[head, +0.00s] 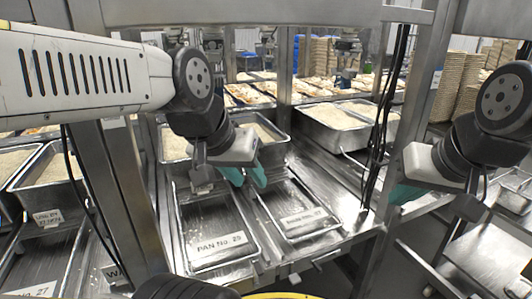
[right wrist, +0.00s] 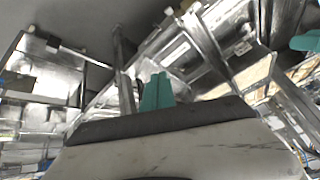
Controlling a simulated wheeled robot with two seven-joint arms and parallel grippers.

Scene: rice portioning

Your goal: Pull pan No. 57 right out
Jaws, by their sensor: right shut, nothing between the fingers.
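The right of two shallow dark metal pans (head: 284,202) lies in the middle of the steel station. The number on its front label (head: 303,217) is too small to read surely; it may be 57. My left gripper (head: 246,178) is over the back of the two pans, with its teal fingers apart and nothing seen between them. Whether it touches a pan I cannot tell. My right gripper (head: 404,192) is to the right of the pans, beyond the post, shut and empty. Its teal fingertips (right wrist: 157,92) are together in the right wrist view.
A pan labelled PAN No. 29 (head: 218,250) lies just left. Deeper rice trays (head: 333,128) stand behind. A steel post (head: 418,110) and hanging black cables (head: 385,130) stand between the right pan and my right gripper. Steel surface right of the pan is clear.

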